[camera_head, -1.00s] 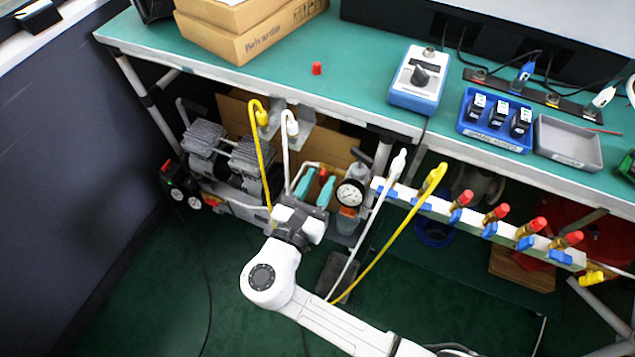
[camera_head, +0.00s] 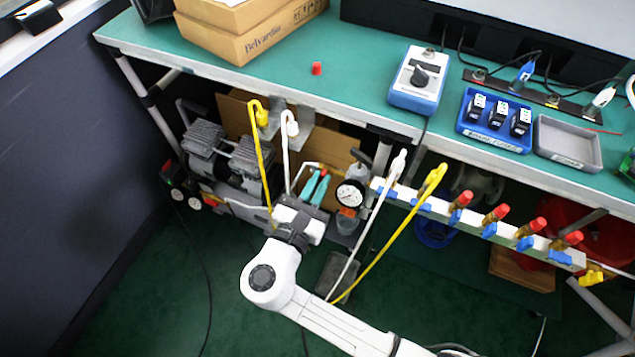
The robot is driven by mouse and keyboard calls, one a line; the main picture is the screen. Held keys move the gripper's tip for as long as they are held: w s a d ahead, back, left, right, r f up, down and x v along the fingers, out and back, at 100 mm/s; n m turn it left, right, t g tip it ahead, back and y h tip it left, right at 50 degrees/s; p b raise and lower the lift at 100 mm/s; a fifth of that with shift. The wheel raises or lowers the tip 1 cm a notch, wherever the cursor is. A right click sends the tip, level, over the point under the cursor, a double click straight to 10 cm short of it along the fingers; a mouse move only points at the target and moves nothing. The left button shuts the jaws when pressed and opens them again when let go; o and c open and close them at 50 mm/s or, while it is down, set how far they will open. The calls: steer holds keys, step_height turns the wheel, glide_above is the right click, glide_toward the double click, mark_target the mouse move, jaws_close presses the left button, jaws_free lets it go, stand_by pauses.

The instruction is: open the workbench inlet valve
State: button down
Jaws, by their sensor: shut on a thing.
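My gripper (camera_head: 317,180) reaches under the bench with its two teal fingers close together, shut on a small red handle (camera_head: 323,173). The handle appears to belong to the inlet valve, beside the pressure gauge. Only a bit of red shows at the fingertips; the valve body and the handle's exact angle are hidden. The round white-faced pressure gauge (camera_head: 350,194) stands just right of the fingers; its reading is too small to tell.
The green workbench (camera_head: 270,75) overhangs the valve. A yellow hooked pipe (camera_head: 259,150) and a white one (camera_head: 288,155) stand close left of my gripper. A compressor (camera_head: 220,155) sits farther left. A rail with several red-and-blue taps (camera_head: 480,225) runs right.

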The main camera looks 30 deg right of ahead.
steer(key=shift+s+d+f+m+b, duration=0.2)
steer(key=shift+m+b, duration=0.9)
steer(key=shift+m, duration=1.8)
steer(key=shift+s+d+f+m+b, duration=0.2)
steer(key=shift+m+b, duration=0.9)
steer(key=shift+m, duration=1.8)
steer(key=shift+s+a+f+m+b, duration=0.1)
steer(key=shift+f+m+b, duration=0.2)
steer(key=shift+m+b, duration=1.7)
steer(key=shift+m+p, duration=0.85)
steer(key=shift+m, duration=0.15)
steer(key=c, duration=1.2)
jaws_free()
steer(key=shift+w, duration=0.1)
steer(key=p+v, duration=0.1)
steer(key=v, duration=0.9)
steer(key=shift+s+a, duration=0.25)
steer(key=shift+a, duration=0.05)
steer(key=shift+d, duration=0.15)
